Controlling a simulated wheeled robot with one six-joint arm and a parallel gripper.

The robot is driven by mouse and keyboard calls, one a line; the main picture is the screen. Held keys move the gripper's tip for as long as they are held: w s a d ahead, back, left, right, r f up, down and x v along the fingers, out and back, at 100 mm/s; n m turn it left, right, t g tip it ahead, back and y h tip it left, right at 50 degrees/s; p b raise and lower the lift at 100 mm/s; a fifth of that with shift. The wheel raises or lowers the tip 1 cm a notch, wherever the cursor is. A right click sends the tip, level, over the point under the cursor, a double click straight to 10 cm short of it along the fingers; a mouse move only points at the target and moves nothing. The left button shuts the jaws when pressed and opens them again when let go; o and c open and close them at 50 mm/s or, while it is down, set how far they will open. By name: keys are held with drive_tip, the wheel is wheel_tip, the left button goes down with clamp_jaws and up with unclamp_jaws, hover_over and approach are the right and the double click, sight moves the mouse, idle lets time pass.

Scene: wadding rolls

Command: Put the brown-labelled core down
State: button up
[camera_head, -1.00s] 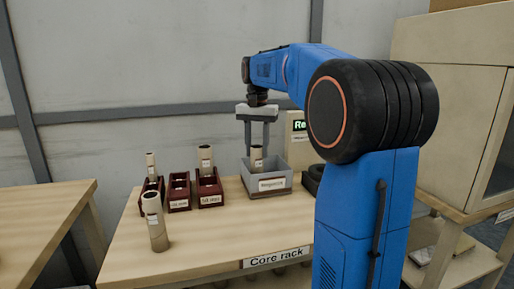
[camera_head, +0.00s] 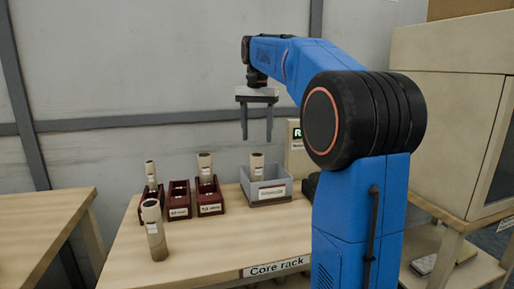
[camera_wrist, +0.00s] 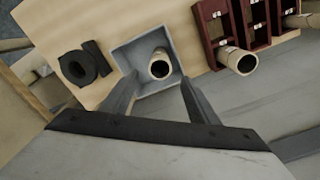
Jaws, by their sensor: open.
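My gripper (camera_head: 257,138) is open and empty, raised above the grey bin (camera_head: 270,190). A tan core (camera_head: 257,166) stands upright in that bin, below my fingertips and apart from them. The wrist view shows this core (camera_wrist: 160,66) inside the grey bin (camera_wrist: 128,54), between my open fingers. Another core (camera_head: 154,229) stands on the table at the front left. A thin core (camera_head: 151,175) and a thicker core (camera_head: 205,167) stand in dark red holders. I cannot make out which core has the brown label.
Several dark red holders (camera_head: 180,203) stand in a row left of the bin; the middle one looks empty.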

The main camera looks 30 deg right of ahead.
drive_tip(key=shift+r, duration=2.1)
